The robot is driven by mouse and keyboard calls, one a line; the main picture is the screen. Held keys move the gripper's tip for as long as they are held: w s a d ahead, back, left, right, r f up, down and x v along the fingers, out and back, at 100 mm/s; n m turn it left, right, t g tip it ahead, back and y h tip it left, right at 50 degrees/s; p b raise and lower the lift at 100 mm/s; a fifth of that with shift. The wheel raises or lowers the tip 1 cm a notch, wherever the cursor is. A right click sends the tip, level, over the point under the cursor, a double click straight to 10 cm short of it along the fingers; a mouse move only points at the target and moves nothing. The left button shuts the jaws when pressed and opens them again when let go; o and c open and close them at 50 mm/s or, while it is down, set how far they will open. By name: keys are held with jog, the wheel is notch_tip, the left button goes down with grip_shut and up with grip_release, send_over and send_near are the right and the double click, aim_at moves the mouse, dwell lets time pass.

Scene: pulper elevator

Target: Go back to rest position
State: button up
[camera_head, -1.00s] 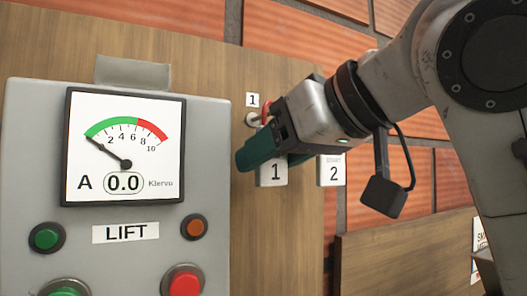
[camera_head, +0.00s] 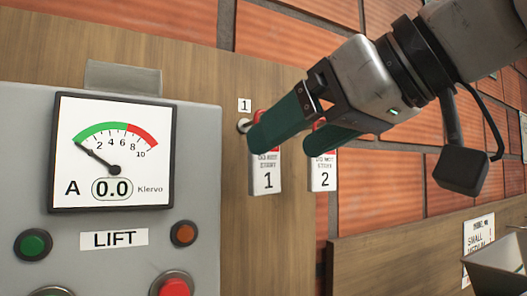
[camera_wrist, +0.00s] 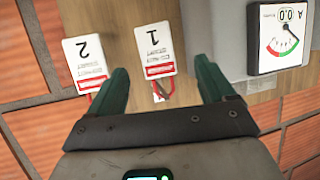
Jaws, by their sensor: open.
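My gripper (camera_head: 290,142) is open, with its two green fingers apart in front of the wooden board (camera_head: 215,45). In the head view, one finger overlaps the top of the white tag marked 1 (camera_head: 268,180). The other finger is close to the tag marked 2 (camera_head: 323,175). In the wrist view, my gripper (camera_wrist: 160,70) has nothing clamped between its fingers. Tag 1 (camera_wrist: 153,40) hangs beyond the gap, and tag 2 (camera_wrist: 83,50) is beside one finger. Red parts show at both tags; the fingers partly hide what holds them.
The grey LIFT panel (camera_head: 205,130) stands at the left, with a dial (camera_head: 112,150) reading 0.0, a green button (camera_head: 33,244) and a red button (camera_head: 174,288). A brick wall (camera_head: 280,40) is behind. A sign (camera_head: 479,238) and a metal edge (camera_head: 498,258) are lower right.

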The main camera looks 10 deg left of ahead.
jog(key=shift+v, duration=2.4)
